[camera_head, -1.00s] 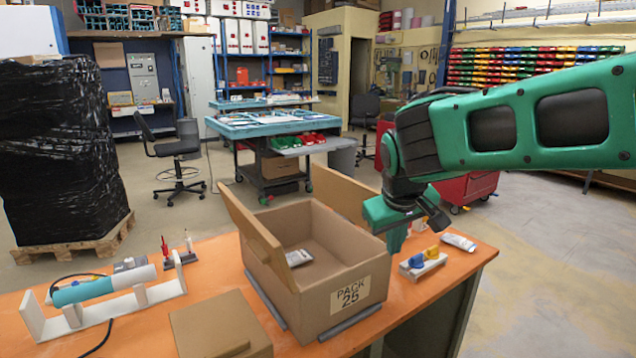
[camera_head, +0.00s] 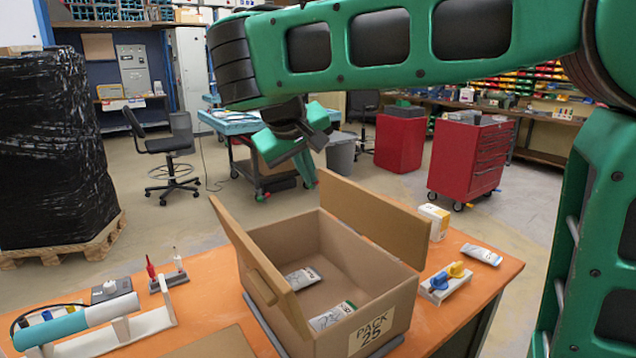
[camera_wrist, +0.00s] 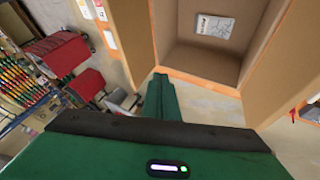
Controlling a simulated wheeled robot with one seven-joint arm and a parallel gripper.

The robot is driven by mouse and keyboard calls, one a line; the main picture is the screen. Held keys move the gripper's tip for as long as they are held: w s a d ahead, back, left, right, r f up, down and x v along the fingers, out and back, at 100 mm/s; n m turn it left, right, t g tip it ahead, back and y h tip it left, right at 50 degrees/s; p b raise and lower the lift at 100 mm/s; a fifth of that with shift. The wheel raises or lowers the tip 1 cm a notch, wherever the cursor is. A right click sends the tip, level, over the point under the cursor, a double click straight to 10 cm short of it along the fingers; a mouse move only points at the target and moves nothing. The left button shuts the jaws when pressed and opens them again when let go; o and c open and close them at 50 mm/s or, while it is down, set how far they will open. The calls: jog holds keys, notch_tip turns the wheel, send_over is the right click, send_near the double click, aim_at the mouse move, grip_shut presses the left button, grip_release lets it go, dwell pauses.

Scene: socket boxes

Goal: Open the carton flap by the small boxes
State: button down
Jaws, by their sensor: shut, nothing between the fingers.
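The open brown carton (camera_head: 390,317), marked PACK 25, stands on the orange table. Its right flap (camera_head: 375,222) stands up roughly vertical, with a small yellow-and-white box (camera_head: 435,220) on the table just outside it. The left flap (camera_head: 250,255) also stands up, leaning outward. In the wrist view the small boxes (camera_wrist: 109,39) show left of a flap (camera_wrist: 125,30). My gripper (camera_head: 309,179) points down near the carton's far end, at the far end of the right flap. Its fingers (camera_wrist: 160,92) are shut and empty; contact with the flap cannot be told.
Two packets (camera_head: 303,278) lie inside the carton. A white holder with blue and yellow parts (camera_head: 445,282) and another packet (camera_head: 481,254) lie right of it. A rack with a teal-and-white cylinder (camera_head: 80,325) is at left. Open floor lies beyond the table.

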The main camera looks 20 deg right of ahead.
jog(key=w+d+f, duration=0.6)
jog(key=d+f, duration=0.1)
jog(key=shift+f, duration=0.15)
jog(key=shift+w, duration=0.1)
dwell(0.5)
